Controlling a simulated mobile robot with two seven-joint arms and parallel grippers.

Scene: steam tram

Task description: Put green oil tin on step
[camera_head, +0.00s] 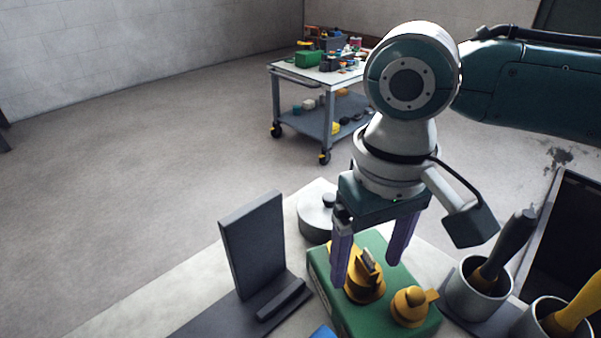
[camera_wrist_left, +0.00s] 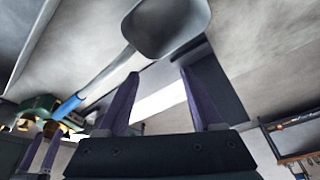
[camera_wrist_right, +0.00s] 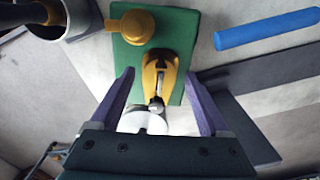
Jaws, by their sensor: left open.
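A green block-shaped body (camera_head: 330,268) with yellow fittings on top, which looks like the green oil tin, stands on the pale worktop in the head view. It also shows in the right wrist view (camera_wrist_right: 180,30). My right gripper (camera_head: 367,273) points down over it, open, with its purple fingers spread either side of the yellow spout-like fitting (camera_wrist_right: 158,75). Nothing is clamped between them. My left gripper (camera_wrist_left: 160,73) is open and empty in its wrist view, and is outside the head view. I cannot make out for sure which thing is the step.
A dark grey stand with an upright plate (camera_head: 253,245) is left of the tin. A round grey lidded pot (camera_head: 315,218) stands behind. Metal cups (camera_head: 478,295) with handled tools are at right. A grey shovel (camera_wrist_left: 168,27) is near my left gripper. A wheeled cart (camera_head: 320,75) stands far back.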

